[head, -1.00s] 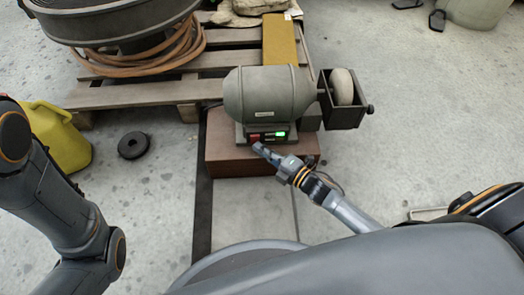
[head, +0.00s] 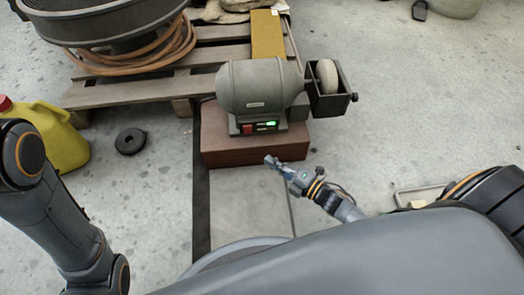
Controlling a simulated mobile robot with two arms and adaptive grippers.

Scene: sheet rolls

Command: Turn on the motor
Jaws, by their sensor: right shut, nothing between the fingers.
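The motor (head: 262,86) is a grey bench grinder with a pale wheel (head: 327,77) at its right end. It sits on a reddish-brown block (head: 240,151). Its front base has a red switch (head: 247,129) and, to the right, a lit green one (head: 268,124). My right gripper (head: 269,160) is shut and empty, in front of the block and below the switches in the picture, apart from them. My left arm (head: 62,215) comes in at the left, but its gripper is out of view.
A wooden pallet (head: 140,95) at the back holds a large dark round vessel (head: 105,22), a coiled hose and a yellow bar (head: 267,35). A yellow jug (head: 55,137) and a black disc (head: 130,141) are on the concrete floor at left. The floor at right is mostly clear.

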